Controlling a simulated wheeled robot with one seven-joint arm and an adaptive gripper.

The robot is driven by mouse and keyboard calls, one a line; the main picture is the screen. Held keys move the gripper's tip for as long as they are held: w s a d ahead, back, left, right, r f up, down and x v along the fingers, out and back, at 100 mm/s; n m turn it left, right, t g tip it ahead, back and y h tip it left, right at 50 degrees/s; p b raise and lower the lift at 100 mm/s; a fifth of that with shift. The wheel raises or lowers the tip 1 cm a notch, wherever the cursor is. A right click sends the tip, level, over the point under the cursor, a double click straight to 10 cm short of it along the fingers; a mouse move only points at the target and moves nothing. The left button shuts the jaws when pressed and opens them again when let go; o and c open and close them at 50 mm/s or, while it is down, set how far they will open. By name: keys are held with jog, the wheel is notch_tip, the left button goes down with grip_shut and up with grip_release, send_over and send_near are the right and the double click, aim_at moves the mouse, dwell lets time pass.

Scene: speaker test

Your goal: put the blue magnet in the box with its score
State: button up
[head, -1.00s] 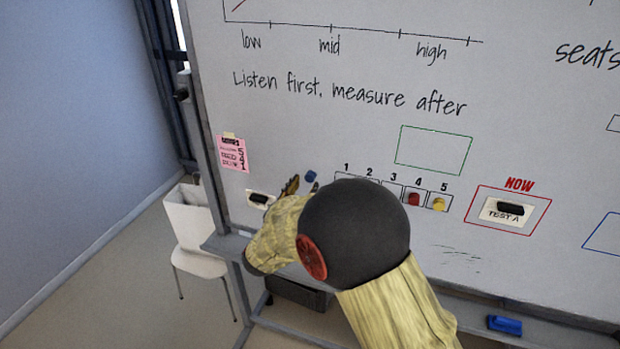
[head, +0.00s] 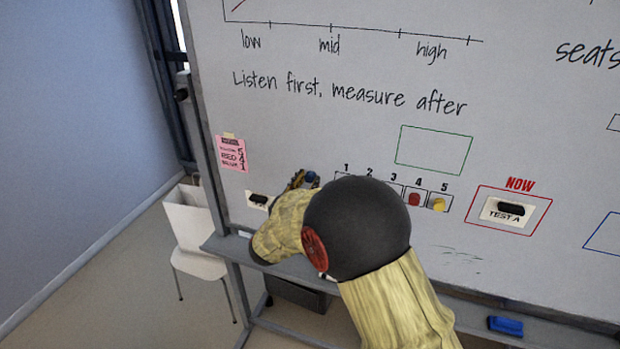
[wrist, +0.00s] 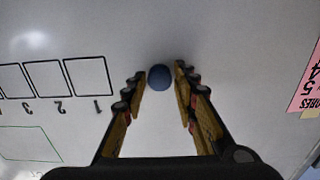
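The blue magnet (head: 312,178) is on the whiteboard, left of the row of numbered boxes. In the wrist view the blue magnet (wrist: 160,77) sits between the fingertips of my gripper (wrist: 161,76), with a narrow gap on each side. My gripper is open; in the head view its fingers (head: 303,181) are at the magnet. Box 1 (wrist: 88,76) and box 2 (wrist: 45,78) are empty in the wrist view. A red magnet (head: 414,198) is in box 4 and a yellow magnet (head: 438,204) in box 5. The pink scores note (head: 231,153) is too small to read fully.
My arm hides part of the box row in the head view. A dark magnet holds a card (head: 257,199) at lower left. Another holds the TEST A card (head: 507,211) in a red frame. A blue eraser (head: 505,325) lies on the tray. A green rectangle (head: 433,150) is empty.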

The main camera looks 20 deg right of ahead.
jog(key=shift+r, duration=0.1)
jog(key=c, duration=0.6)
dwell(0.4)
